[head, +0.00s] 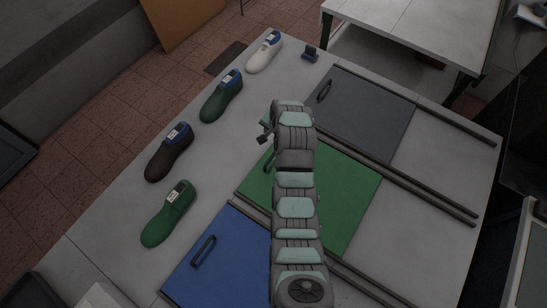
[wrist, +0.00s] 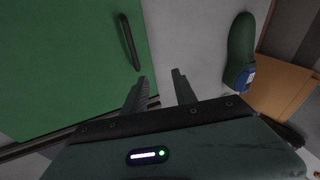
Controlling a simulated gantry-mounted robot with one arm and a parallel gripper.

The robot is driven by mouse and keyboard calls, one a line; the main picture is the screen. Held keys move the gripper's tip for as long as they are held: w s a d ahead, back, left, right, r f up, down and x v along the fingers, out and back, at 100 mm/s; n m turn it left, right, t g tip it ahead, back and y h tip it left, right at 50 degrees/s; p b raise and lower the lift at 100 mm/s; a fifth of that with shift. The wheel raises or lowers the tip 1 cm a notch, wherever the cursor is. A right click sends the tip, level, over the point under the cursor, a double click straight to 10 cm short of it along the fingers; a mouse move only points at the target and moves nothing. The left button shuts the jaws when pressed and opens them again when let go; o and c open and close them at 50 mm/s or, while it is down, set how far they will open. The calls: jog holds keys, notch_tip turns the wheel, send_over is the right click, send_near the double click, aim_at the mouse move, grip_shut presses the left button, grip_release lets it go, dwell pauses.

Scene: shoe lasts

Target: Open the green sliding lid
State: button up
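The green sliding lid (head: 345,200) lies flat in the middle of the table in the head view, partly covered by my arm. It fills the left of the wrist view (wrist: 70,65). Its dark bar handle (wrist: 129,42) is near the lid's edge; in the head view the handle (head: 268,163) shows beside my arm. My gripper (wrist: 160,77) is open and empty, its two fingers apart. In the head view my gripper (head: 264,137) is mostly hidden by the arm.
A blue lid (head: 225,262) and a dark grey lid (head: 362,115) lie either side, with dark rails (head: 430,193) between. Several shoe lasts stand in a row along the left, including a dark green one (head: 221,97). Bare table lies right of the lids.

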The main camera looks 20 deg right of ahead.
aim_at(272, 156)
jog(key=s+g+y, duration=0.1)
jog(key=s+g, duration=0.2)
jog(key=s, duration=0.2)
jog(key=shift+m, duration=0.3)
jog(key=shift+w+a+f, duration=0.2)
jog(key=shift+w+f, duration=0.2)
jog(key=shift+f, duration=1.3)
jog(key=shift+w+a+f, duration=0.15)
jog(key=shift+w+f, duration=0.2)
jog(key=shift+f, duration=1.3)
jog(key=shift+w+a+f, duration=0.2)
jog(key=shift+w+f, duration=0.2)
jog(key=shift+f, duration=1.3)
grip_shut()
